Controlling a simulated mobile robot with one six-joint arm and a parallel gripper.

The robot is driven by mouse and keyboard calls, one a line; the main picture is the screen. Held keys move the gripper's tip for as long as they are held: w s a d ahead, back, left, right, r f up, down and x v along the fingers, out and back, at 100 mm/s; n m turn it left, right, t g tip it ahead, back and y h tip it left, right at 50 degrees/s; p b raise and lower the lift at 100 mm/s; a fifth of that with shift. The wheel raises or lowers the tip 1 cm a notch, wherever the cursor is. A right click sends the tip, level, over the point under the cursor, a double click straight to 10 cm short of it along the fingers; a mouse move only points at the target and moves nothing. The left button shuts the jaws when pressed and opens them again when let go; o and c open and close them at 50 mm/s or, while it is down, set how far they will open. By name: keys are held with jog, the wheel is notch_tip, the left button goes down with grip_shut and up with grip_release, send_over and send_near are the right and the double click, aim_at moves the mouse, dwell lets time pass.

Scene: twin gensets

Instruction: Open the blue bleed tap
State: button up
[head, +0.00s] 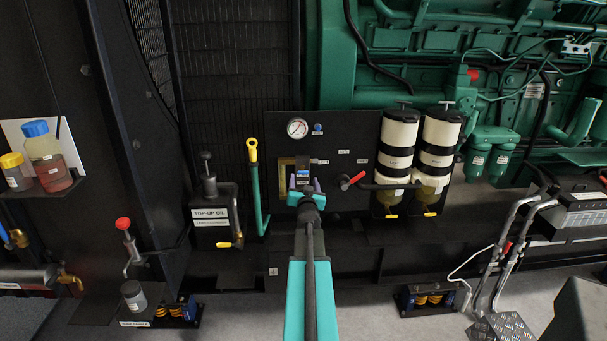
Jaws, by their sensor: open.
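A small blue knob (318,128) sits on the black panel (350,140), just right of the round gauge (297,128). A small label is below it. My gripper (305,185) is open in front of the panel, lower than the knob and apart from it in the picture. Small blue parts (303,174) show just beyond the fingertips, in front of a brass-coloured piece (287,168). I cannot tell whether the fingers touch them. My gripper and arm hide the panel's lower middle. No label is readable enough to name the bleed tap.
A red-handled lever (352,180) and two white-and-black filter canisters (397,145) (438,145) stand right of my gripper. A yellow-ringed dipstick (253,150) and a black top-up oil can (212,215) are to the left. Another blue handle (5,236) shows at the far left edge.

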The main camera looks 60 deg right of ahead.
aim_at(303, 171)
jog(key=shift+x, duration=3.5)
jog(key=shift+c, duration=0.2)
jog(key=c, duration=1)
